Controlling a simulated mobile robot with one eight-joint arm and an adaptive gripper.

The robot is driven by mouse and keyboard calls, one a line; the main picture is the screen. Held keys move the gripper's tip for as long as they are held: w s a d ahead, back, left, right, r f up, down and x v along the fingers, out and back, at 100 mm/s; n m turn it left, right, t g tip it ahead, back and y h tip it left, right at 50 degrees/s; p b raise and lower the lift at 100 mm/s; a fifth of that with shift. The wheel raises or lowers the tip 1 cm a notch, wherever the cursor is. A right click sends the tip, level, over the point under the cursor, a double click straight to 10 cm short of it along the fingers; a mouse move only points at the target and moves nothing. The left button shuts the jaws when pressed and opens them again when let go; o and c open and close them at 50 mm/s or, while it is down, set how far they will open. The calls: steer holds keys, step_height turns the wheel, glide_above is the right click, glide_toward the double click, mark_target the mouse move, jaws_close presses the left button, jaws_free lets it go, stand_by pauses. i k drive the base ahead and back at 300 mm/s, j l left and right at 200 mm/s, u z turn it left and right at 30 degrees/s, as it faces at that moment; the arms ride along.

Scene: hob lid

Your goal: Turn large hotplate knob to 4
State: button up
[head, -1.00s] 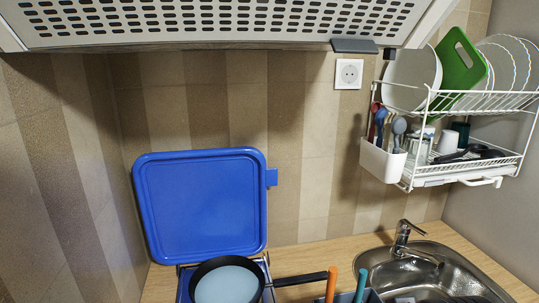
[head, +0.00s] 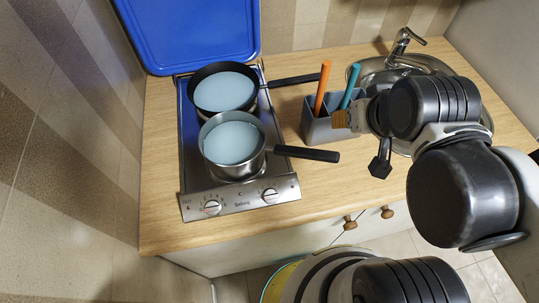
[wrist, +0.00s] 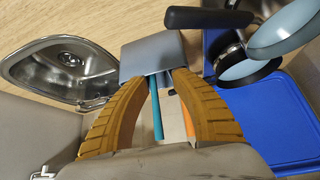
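The steel two-plate hob (head: 240,201) stands on the wooden worktop with its blue lid (head: 190,30) raised. Its front panel has two round knobs, a left knob (head: 212,208) and a right knob (head: 270,195). The panel markings are too small to tell which knob serves the large hotplate or its setting. My gripper (head: 342,119) is right of the hob, above the worktop near the utensil holder, well away from both knobs. In the wrist view its two brown fingers (wrist: 162,80) are apart with nothing held between them. The knobs are not visible there.
A dark frying pan (head: 224,90) sits on the rear plate and a steel saucepan (head: 233,140) on the front plate; both handles point right. A grey holder (head: 318,128) with orange and teal utensils stands near my gripper. The sink (head: 375,72) is behind my arm.

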mark_target(212, 208)
steer(key=u, duration=1.25)
steer(key=k+u, duration=0.15)
steer(key=u, duration=0.25)
steer(key=k+j+u, duration=0.15)
steer(key=u, duration=0.25)
